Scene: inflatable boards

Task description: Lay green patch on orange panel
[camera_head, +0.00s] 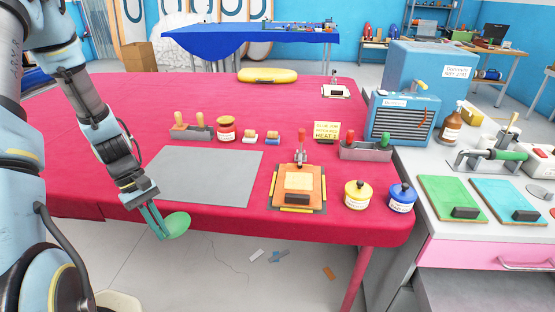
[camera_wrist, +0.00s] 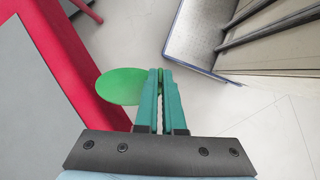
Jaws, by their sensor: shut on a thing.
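The green patch (camera_head: 176,225) is a flat, rounded piece. My gripper (camera_head: 160,233) is shut on its edge and holds it out in front of the red table's front edge, over the floor. In the wrist view the green patch (camera_wrist: 121,87) sticks out to the left of the shut fingers (camera_wrist: 158,75). The orange panel (camera_head: 277,187) lies on the red table to the right of my gripper. A pale square area covers its middle, and a dark block and a red-handled clamp sit at it.
A grey mat (camera_head: 205,176) lies between my gripper and the orange panel. A yellow jar (camera_head: 357,195) and a blue jar (camera_head: 402,198) stand right of the panel. Stamps and a red-lidded jar (camera_head: 226,130) stand behind the mat. A green board (camera_head: 452,199) lies on the right bench.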

